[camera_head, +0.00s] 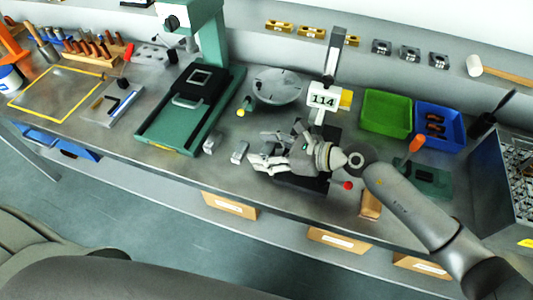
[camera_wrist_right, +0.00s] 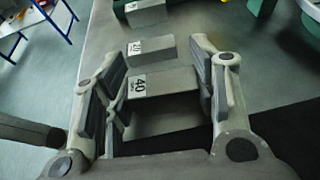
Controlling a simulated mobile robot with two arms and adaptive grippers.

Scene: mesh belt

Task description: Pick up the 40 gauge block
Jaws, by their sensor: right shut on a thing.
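In the right wrist view, the grey 40 gauge block (camera_wrist_right: 172,84), its white label reading 40, sits between the two finger pads of my right gripper (camera_wrist_right: 160,68). The gripper is shut on it. In the head view, my right gripper (camera_head: 268,151) is low over the front middle of the bench, and its fingers largely hide the block. Two more grey blocks stand to the left, a near one (camera_head: 240,151) and a farther one (camera_head: 212,142). They also show in the wrist view beyond the fingertips, the near one (camera_wrist_right: 152,51) and the farther one (camera_wrist_right: 146,13). My left gripper is not in view.
A round grey plate (camera_head: 279,86) and a post with a 114 sign (camera_head: 322,100) are behind the gripper. Green (camera_head: 386,113) and blue (camera_head: 437,127) bins stand to the right. The bench's front edge is close.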

